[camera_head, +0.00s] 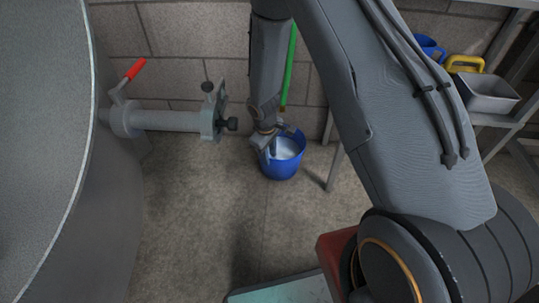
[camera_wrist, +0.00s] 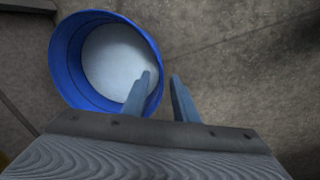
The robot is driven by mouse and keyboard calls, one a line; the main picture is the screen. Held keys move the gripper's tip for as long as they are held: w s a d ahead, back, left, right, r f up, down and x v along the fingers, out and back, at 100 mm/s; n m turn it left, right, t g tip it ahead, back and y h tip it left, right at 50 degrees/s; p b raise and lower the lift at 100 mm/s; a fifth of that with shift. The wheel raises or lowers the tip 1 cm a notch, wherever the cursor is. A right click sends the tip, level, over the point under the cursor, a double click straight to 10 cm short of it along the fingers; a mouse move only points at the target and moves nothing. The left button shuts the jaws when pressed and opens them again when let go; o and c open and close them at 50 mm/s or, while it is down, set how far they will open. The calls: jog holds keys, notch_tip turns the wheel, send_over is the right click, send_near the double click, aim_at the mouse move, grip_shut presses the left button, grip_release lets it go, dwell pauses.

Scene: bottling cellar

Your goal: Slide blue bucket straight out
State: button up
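The blue bucket (camera_head: 279,170) stands upright on the floor near the back wall, with whitish contents visible inside. In the wrist view the bucket (camera_wrist: 68,62) fills the upper left. My gripper (camera_head: 274,146) reaches down to the bucket's rim. In the wrist view my gripper (camera_wrist: 161,76) is open, with a visible gap between its two fingers. The left finger overlaps the bucket's inside, and the right finger shows against the floor outside it. The rim's right side appears between them. I cannot tell whether either finger touches the rim.
A large grey tank (camera_head: 45,150) stands at left, with a pipe (camera_head: 170,121) and red-handled valve (camera_head: 135,69) reaching toward the bucket. A green pole (camera_head: 289,70) is behind my arm. A shelf (camera_head: 495,119) holds a grey bin (camera_head: 487,94) at right. The floor before the bucket is clear.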

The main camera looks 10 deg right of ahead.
aim_at(271, 169)
jog(key=f+b, duration=0.1)
jog(key=f, duration=0.1)
jog(key=f+b, duration=0.1)
jog(key=f, duration=0.2)
jog(key=f+b, duration=0.2)
jog(key=shift+w+d+f, duration=0.3)
jog(key=shift+d+f, duration=0.05)
grip_shut()
jog(key=shift+s, duration=0.1)
dwell(1.1)
